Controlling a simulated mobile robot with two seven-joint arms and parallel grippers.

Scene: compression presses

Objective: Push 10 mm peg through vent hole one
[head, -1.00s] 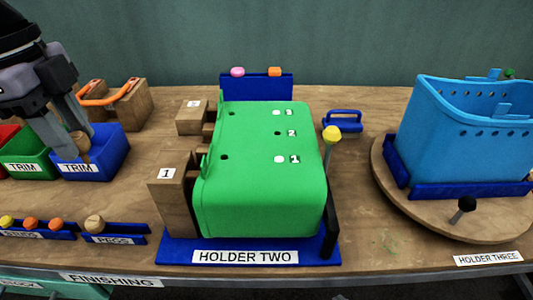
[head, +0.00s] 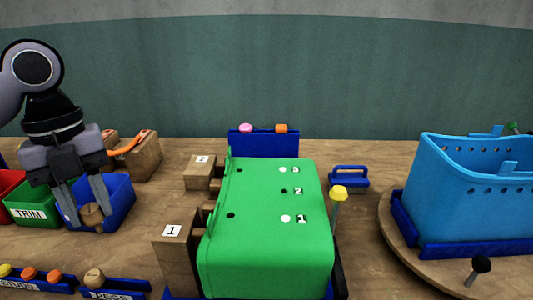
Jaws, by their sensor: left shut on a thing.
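The green moulded part (head: 262,240) stands in the middle, with numbered spots 1, 2 and 3 down its top. Spot one (head: 285,218) beside the 1 label looks like a pale round dot; a dark hole (head: 230,215) lies to its left. The peg's lower end cannot be made out. Another wooden peg (head: 94,278) sits in the pegs rack (head: 128,287). My right gripper is not in view.
A wooden block marked 1 (head: 172,255) stands left of the green part. A yellow-topped pin (head: 339,192) rises at its right. The blue bin (head: 122,203) and green bin (head: 28,199) are far left. A light-blue tub (head: 465,215) stands on a turntable at right.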

